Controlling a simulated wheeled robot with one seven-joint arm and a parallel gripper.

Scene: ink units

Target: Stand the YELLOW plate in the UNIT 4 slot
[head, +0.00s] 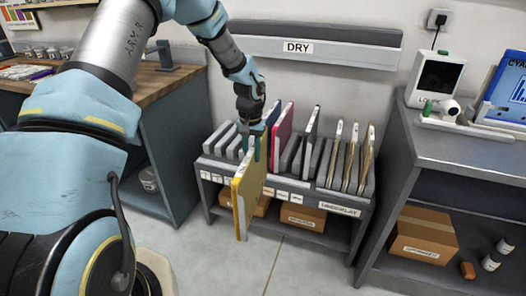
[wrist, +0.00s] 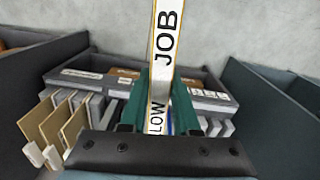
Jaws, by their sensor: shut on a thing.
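My gripper (head: 252,145) is shut on the yellow plate (head: 248,195), which hangs upright below it, in front of the rack in the head view. In the wrist view my gripper's green fingers (wrist: 166,85) clasp the plate's white edge (wrist: 164,45), which reads "JOB" with part of "YELLOW" below. The grey slotted rack (head: 347,205) has small labels along its front, too small to read for unit numbers. I cannot tell which slot is UNIT 4. The held plate and my gripper hide part of the rack's front and slots.
A magenta plate (head: 283,135) and a dark plate (head: 309,140) stand in the rack. Several tan-faced plates (head: 352,160) stand at its right end. Cardboard boxes (head: 303,217) lie on its lower shelf. A grey bench (head: 465,150) flanks it right, a wood-topped bench (head: 160,83) left.

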